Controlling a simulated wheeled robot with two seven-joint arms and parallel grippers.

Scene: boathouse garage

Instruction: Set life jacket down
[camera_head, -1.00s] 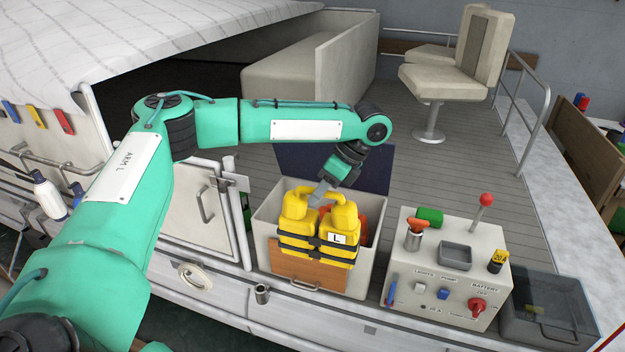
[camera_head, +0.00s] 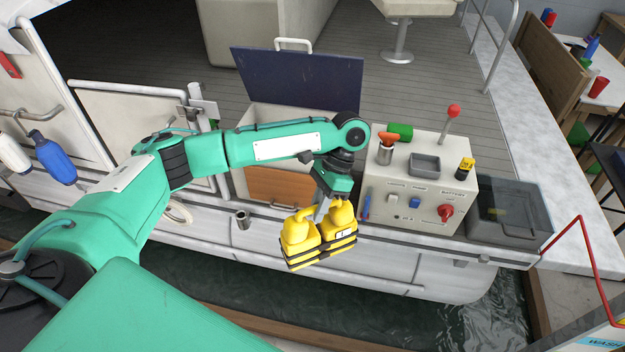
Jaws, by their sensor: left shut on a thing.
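The yellow life jacket (camera_head: 318,243) with dark straps hangs from my left gripper (camera_head: 322,208), which is shut on it near the neck. It hangs in front of the boat's side, near the gunwale, with dark water below. It is slightly tilted. The storage bin (camera_head: 242,125) behind the arm has its blue lid (camera_head: 296,80) standing open; my arm hides much of its inside. My right gripper is not in view.
A control console (camera_head: 411,186) with a red lever, a cup, a grey tray and switches stands right of the jacket. A clear-lidded box (camera_head: 508,212) is beside it. Water (camera_head: 430,325) lies below.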

